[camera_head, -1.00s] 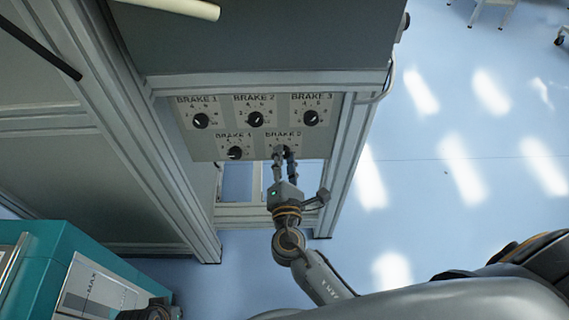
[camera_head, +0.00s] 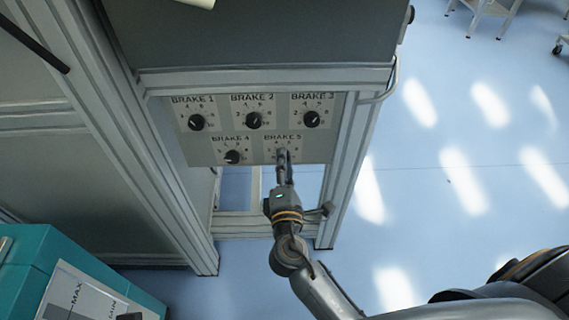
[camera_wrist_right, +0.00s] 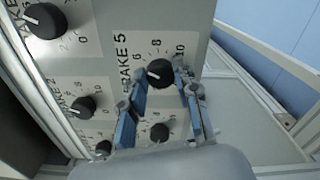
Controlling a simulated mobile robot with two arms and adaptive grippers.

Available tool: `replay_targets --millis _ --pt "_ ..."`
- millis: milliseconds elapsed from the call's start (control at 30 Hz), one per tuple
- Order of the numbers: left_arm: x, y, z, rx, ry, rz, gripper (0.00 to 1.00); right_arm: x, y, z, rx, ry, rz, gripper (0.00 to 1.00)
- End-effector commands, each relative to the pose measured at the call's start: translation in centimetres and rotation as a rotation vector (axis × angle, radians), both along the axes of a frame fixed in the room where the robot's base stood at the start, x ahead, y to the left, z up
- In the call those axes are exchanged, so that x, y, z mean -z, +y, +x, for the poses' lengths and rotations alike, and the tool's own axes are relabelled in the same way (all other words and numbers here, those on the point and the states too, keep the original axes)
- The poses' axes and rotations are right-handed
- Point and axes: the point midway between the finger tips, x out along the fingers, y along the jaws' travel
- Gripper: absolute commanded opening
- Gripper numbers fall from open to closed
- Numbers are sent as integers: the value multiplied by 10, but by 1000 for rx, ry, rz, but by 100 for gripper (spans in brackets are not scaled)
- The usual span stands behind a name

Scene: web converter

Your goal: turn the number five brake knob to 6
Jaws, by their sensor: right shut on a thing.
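The brake 5 knob (camera_wrist_right: 161,72) is black with a white pointer mark, on the grey panel in the right wrist view. Its mark points left, a little below the printed 6; the 8 and 10 lie further round the scale. My right gripper (camera_wrist_right: 165,77) is shut on this knob, one finger at each side. In the head view my right gripper (camera_head: 284,162) reaches up to the lower right of the panel and hides most of the knob. My left gripper does not show clearly.
The panel (camera_head: 207,148) also carries the brake 1 (camera_head: 196,122), brake 2 (camera_head: 253,120), brake 3 (camera_head: 311,118) and brake 4 (camera_head: 233,157) knobs. A metal frame post (camera_head: 347,165) stands close right of my gripper. A teal box (camera_head: 40,258) is at lower left.

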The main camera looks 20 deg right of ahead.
Motion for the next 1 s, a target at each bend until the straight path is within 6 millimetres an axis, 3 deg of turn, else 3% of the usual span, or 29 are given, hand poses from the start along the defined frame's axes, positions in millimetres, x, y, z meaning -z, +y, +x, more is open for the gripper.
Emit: replay_targets --millis 233,267,333,367,733,1000 --pt "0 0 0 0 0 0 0 1 0 0 2 2 -1 0" --pt "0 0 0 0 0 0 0 1 0 0 2 2 -1 37" --pt "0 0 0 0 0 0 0 1 0 0 2 2 -1 51" --pt "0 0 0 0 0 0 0 1 0 0 2 2 -1 54" --pt "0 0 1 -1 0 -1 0 1 1 -5 1 2 -1 54" --pt "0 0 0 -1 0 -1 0 2 15 -52 -2 6 -3 54"
